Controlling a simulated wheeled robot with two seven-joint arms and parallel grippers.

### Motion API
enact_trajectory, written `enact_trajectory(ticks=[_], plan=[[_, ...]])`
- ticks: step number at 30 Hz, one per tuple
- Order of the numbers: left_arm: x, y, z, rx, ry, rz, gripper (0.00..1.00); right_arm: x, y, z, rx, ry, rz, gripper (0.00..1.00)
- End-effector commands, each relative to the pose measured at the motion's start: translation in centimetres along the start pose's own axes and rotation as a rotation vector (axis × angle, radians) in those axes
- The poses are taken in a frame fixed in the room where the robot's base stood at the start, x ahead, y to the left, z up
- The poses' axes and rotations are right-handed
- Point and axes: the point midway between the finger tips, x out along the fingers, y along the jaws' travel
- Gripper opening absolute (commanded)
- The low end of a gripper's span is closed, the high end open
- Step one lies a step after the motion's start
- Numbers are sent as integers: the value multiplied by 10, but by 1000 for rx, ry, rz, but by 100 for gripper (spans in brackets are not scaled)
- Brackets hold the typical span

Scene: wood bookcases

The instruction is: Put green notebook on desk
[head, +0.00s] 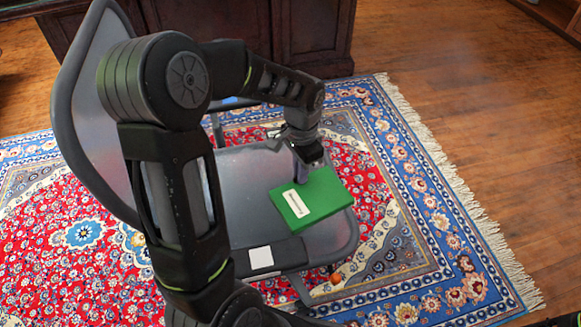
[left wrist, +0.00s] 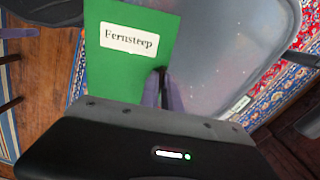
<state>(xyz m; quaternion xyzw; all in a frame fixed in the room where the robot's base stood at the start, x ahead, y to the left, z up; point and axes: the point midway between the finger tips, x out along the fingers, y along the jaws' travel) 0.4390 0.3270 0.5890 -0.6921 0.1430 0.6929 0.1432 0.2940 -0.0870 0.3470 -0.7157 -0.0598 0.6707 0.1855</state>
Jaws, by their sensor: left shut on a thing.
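The green notebook (head: 318,202) with a white label is at the seat of a grey chair in the head view. My left gripper (head: 302,170) is shut on its edge from above. In the left wrist view the green notebook (left wrist: 135,45) reads "Fernsteep", and the left gripper's fingers (left wrist: 162,90) are at its lower right edge. I cannot tell whether the notebook touches the seat. Dark wooden furniture (head: 315,35), possibly the desk, stands at the top; its upper surface is out of view. My right gripper is not in view.
The grey chair (head: 240,180) stands on a red and blue patterned rug (head: 80,270). A black item with a white label (head: 285,252) lies at the near edge of its seat. Bare wooden floor (head: 480,110) is clear at right. The chair's backrest rises at left beside my arm.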

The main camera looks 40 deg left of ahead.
Motion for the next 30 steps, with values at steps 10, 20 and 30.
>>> enact_trajectory(ticks=[10, 20, 30], plan=[[-68, 36, -47, -163, -2, 0, 0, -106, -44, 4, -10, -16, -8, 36], [-114, 85, -86, -350, -2, 0, 0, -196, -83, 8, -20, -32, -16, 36], [-115, 99, -95, -409, 2, 0, 0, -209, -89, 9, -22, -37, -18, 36]])
